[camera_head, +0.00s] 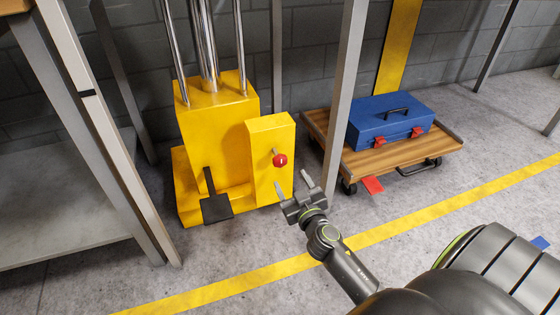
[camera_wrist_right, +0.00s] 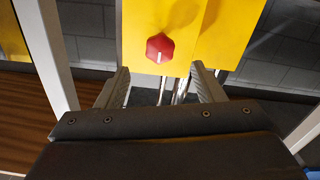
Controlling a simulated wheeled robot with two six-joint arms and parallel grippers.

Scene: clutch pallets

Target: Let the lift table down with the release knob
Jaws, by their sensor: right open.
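The yellow lift table (camera_head: 215,130) stands by the wall with chrome columns rising from it and a black foot pedal (camera_head: 216,208) at its front. The red release knob (camera_head: 280,160) sits on the face of its yellow side box (camera_head: 268,180). The knob also shows in the right wrist view (camera_wrist_right: 160,48), beyond the fingers, with a pale mark on it. My right gripper (camera_head: 293,184) is open and empty, just below and to the right of the knob, apart from it. In the right wrist view its two fingers (camera_wrist_right: 160,88) stand wide apart. My left gripper is not in view.
A grey post (camera_head: 346,85) stands close to the right of my right gripper. A wooden cart (camera_head: 385,158) with a blue toolbox (camera_head: 390,121) is behind it. A grey rack (camera_head: 75,225) is at left. Yellow floor tape (camera_head: 235,282) crosses clear floor in front.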

